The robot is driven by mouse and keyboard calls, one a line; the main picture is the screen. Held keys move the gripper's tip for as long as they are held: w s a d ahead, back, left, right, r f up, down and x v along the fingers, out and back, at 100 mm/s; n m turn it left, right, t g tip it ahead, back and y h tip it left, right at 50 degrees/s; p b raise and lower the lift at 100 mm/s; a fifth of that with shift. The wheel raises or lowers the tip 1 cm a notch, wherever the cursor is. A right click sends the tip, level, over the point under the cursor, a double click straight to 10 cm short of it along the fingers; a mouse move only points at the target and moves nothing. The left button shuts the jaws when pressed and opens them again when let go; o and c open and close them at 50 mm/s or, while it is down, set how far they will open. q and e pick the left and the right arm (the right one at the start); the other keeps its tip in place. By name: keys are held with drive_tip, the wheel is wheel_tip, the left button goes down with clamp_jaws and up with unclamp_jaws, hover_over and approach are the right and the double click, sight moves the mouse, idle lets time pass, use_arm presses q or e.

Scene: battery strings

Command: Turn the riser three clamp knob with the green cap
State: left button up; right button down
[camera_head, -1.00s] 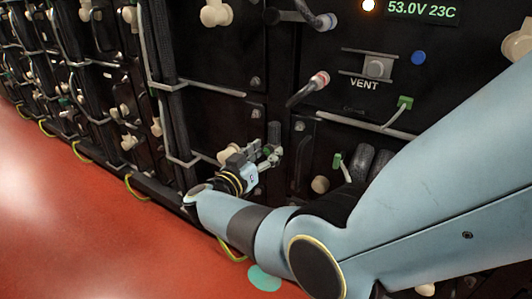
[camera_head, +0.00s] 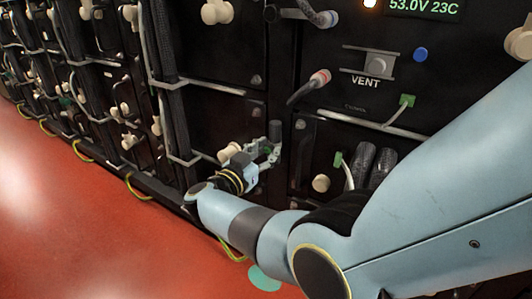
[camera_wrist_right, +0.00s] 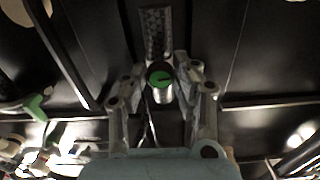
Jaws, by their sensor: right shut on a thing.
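The clamp knob with the green cap (camera_wrist_right: 160,77) is between the two fingers of my right gripper (camera_wrist_right: 162,98) in the right wrist view. The cap faces the wrist camera, with a pale metallic body below it. In the head view my right gripper (camera_head: 268,152) is shut on this knob low on the black rack front, and its fingers largely hide it. A black ribbed hose (camera_wrist_right: 154,32) runs up from behind the knob. My left gripper is not in view.
A green tag on a grey cable (camera_head: 406,100) and a second green piece (camera_head: 338,160) are to the right. Cream knobs (camera_head: 321,183) stick out nearby. The vent box (camera_head: 368,63) is above. Red floor (camera_head: 70,220) is open at lower left.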

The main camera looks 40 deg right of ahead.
drive_tip(key=m, duration=0.2)
drive_tip(key=shift+f+m+b, duration=0.15)
drive_tip(key=shift+m+b, duration=0.15)
drive_tip(key=shift+m, duration=0.1)
drive_tip(key=m+b, duration=0.1)
drive_tip(key=m, duration=0.2)
drive_tip(key=shift+m, duration=0.3)
drive_tip(key=m+b, duration=0.1)
drive_tip(key=m, duration=0.1)
drive_tip(key=shift+a+m, duration=0.1)
drive_tip(key=shift+m, duration=0.2)
drive_tip(key=m+b, duration=0.2)
drive_tip(key=m, duration=0.2)
drive_tip(key=shift+m, duration=0.3)
drive_tip(key=m+b, duration=0.1)
drive_tip(key=m, duration=0.2)
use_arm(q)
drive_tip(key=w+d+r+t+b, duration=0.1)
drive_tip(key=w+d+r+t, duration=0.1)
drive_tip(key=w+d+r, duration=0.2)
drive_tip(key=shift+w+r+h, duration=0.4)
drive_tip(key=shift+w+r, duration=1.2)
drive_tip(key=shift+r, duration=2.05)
use_arm(e)
drive_tip(key=shift+m, duration=1.5)
drive_tip(key=c, duration=1)
unclamp_jaws()
drive_tip(key=shift+w, duration=0.1)
